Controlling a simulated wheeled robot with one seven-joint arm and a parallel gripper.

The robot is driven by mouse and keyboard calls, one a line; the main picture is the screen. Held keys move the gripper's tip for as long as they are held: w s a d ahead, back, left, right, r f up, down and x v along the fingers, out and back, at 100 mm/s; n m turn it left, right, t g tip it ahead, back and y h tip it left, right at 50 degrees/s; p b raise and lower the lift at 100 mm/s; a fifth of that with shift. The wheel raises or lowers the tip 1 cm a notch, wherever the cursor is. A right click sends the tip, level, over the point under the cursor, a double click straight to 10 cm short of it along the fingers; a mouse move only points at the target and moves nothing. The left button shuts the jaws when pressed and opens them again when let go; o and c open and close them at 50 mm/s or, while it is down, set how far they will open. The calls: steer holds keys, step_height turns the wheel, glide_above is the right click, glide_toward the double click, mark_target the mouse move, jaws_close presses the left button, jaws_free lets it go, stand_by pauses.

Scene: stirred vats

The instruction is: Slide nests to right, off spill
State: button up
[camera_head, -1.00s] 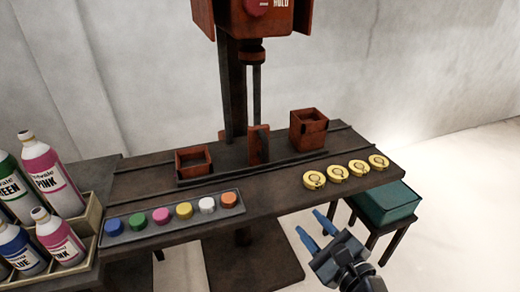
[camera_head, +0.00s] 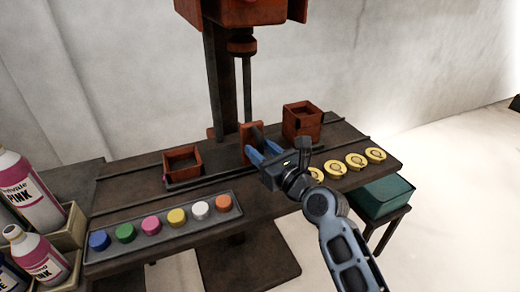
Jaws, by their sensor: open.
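Two square red-brown nests stand on a dark slide strip on the bench: a low open one (camera_head: 182,165) at left and a taller one (camera_head: 302,122) at right. An upright red-brown plate (camera_head: 251,138) stands between them, below and beside the stirrer shaft. My gripper (camera_head: 263,151) is open with blue fingers, at the near side of the upright plate. The fingers overlap the plate's lower part in the picture; I cannot tell whether they touch it. No spill can be made out.
The stirrer head (camera_head: 245,12) hangs above the bench (camera_head: 120,195). A tray (camera_head: 95,257) of several coloured caps lies at front left. Several yellow discs (camera_head: 375,155) lie at right, partly behind my arm. Bottles (camera_head: 40,255) stand at far left; a teal box (camera_head: 383,195) sits right.

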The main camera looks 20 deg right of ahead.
steer(key=shift+w, duration=0.35)
steer(key=shift+c, duration=0.4)
jaws_close()
